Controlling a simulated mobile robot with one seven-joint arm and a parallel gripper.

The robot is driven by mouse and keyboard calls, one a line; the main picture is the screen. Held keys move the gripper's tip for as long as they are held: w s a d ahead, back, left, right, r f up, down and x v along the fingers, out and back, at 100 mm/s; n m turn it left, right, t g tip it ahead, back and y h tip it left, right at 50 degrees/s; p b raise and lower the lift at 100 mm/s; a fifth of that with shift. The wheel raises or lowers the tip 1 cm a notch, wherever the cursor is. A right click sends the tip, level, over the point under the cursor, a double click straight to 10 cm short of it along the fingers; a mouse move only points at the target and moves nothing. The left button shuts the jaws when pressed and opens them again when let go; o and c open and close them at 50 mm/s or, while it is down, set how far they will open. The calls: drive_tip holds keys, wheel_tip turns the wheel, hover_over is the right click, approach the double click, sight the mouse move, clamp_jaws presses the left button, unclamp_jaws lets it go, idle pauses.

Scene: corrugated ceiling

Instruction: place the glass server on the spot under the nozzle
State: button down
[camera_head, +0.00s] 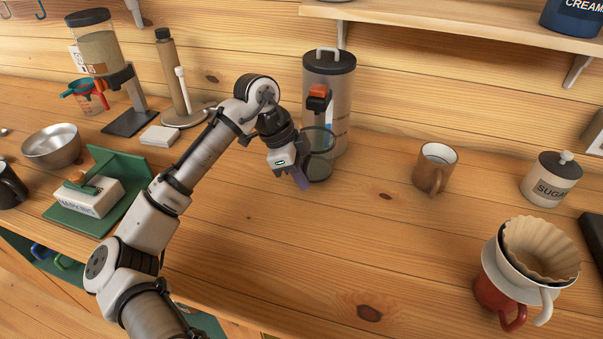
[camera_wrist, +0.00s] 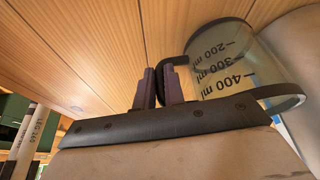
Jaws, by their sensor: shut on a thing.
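The glass server (camera_head: 320,163) is a clear, grey-tinted vessel, upright in the head view, just in front of a tall dispenser (camera_head: 341,88). The dispenser's orange and black nozzle (camera_head: 318,98) sits above the server. I cannot tell whether the server's base touches the table. My gripper (camera_head: 301,179) is at the server's left side, shut on its dark handle. In the wrist view, the fingers (camera_wrist: 164,88) close around the handle, and the server (camera_wrist: 235,62) shows ml markings on its wall. The spot under the nozzle is hidden by the server.
A brown mug (camera_head: 434,170), a sugar jar (camera_head: 551,180) and a dripper with a paper filter (camera_head: 540,249) stand to the right. A hopper dispenser (camera_head: 98,50), a steel bowl (camera_head: 52,147) and a green stand (camera_head: 122,170) are left. The front middle table is clear. A shelf (camera_head: 450,22) hangs above.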

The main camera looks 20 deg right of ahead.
drive_tip(key=c, duration=1.9)
unclamp_jaws()
drive_tip(key=shift+f, duration=0.15)
drive_tip(key=o, duration=0.4)
drive_tip(key=b+v, duration=0.2)
drive_tip(key=v, duration=1)
drive_tip(key=shift+r, duration=0.2)
